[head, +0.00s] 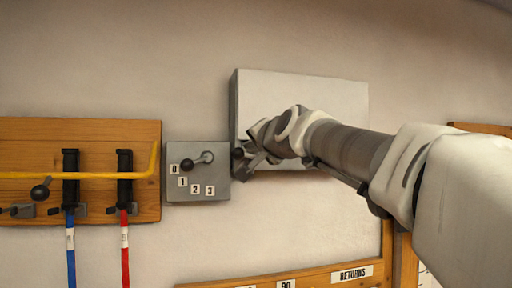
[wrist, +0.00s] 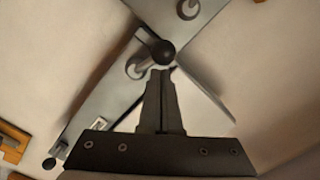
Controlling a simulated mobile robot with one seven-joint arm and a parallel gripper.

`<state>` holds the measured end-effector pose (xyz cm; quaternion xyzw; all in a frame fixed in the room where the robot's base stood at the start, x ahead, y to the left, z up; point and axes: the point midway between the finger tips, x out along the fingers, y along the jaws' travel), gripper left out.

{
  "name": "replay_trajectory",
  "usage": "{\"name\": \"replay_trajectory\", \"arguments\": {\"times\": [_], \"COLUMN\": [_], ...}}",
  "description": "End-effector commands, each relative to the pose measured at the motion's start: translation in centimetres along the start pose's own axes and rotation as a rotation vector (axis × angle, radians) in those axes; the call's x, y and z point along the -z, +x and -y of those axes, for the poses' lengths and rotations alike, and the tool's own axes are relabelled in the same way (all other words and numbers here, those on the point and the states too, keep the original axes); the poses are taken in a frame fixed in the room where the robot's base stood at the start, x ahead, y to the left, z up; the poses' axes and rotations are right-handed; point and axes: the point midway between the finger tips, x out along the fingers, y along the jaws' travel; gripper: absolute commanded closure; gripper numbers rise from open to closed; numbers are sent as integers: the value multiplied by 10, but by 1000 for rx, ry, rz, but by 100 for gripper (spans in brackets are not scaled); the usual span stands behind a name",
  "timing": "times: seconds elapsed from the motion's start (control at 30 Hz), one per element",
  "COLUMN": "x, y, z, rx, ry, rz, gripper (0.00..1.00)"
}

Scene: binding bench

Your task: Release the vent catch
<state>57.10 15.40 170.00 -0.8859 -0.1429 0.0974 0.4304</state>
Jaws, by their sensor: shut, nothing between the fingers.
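A black ball knob (head: 238,153) sits by the lower left edge of a pale wall box (head: 300,95); no label reading "vent" shows, so I cannot be sure it is the catch. In the wrist view the knob (wrist: 163,52) is on a short lever with a round grey pivot (wrist: 137,67) on a grey face. My gripper (head: 250,157) is shut and empty, beside the knob. In the wrist view my gripper's fingertips (wrist: 162,72) are just below the knob; I cannot tell whether they touch it. My gripper hides part of the box's lower left corner.
A grey plate (head: 215,190) with a black-knobbed lever and number labels is just left of the box. A "RETURNS" board (head: 320,279) is below.

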Motion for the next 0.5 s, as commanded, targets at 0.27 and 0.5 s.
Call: {"name": "replay_trajectory", "arguments": {"times": [0.27,0.5], "x": [-2,-3], "y": [0,0], "z": [-1,-1], "rx": [-4,-8], "ry": [-47,-97], "rz": [0,0], "gripper": [100,100]}}
